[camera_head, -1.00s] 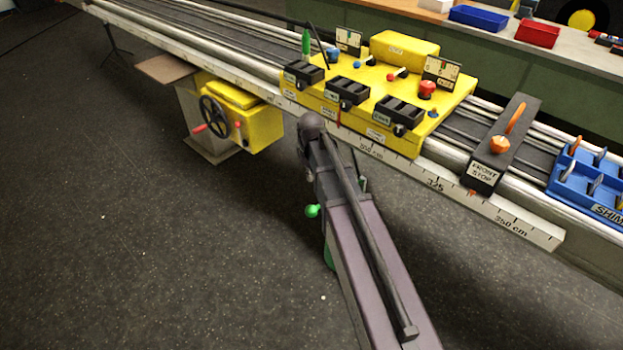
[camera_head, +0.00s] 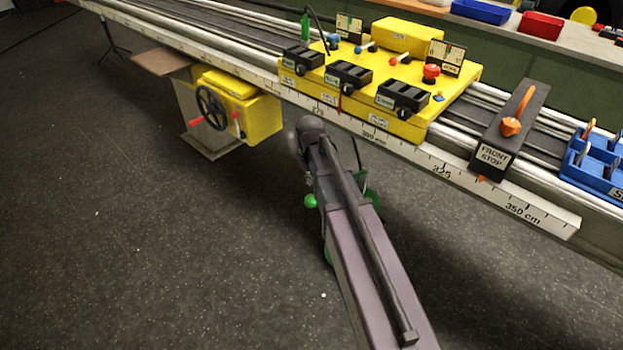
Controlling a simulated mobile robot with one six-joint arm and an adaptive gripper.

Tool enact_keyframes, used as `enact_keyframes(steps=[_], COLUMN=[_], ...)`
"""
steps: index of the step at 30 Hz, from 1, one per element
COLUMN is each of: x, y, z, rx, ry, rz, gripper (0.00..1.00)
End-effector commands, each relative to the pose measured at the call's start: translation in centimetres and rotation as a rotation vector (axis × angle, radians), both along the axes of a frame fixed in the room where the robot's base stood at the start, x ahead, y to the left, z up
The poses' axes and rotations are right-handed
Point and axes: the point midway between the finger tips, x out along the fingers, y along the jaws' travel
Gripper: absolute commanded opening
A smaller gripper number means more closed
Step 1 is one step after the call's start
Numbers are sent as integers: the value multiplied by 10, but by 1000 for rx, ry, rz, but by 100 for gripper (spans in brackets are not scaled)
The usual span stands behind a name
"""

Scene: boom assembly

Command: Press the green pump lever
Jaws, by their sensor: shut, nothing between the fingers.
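My own dark arm reaches up from the lower right to a rounded joint in the middle of the head view. No fingers show; my gripper seems hidden behind or below the arm. A round green knob (camera_head: 310,201) shows just left of the arm, low in front of the long rail. More green parts (camera_head: 371,194) show at the arm's right side. The arm hides most of this green object, so I cannot tell how the lever stands or whether anything touches it. A separate upright green handle (camera_head: 305,27) stands behind the yellow carriage (camera_head: 424,127).
A long rail with a centimetre scale (camera_head: 545,214) crosses the view. It carries the carriage, a black front stop (camera_head: 492,157) and a blue tray (camera_head: 583,187). A yellow box with a black handwheel (camera_head: 211,108) hangs below. The dark floor at left is clear.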

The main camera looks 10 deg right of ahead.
Motion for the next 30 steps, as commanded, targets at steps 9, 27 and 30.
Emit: enact_keyframes(steps=[9, 27, 30], x=[0, 0, 0], y=[0, 1, 1], z=[-28, -56, -56], rx=[0, 0, 0], ry=[0, 0, 0], rz=[0, 1, 1], gripper=[0, 0, 0])
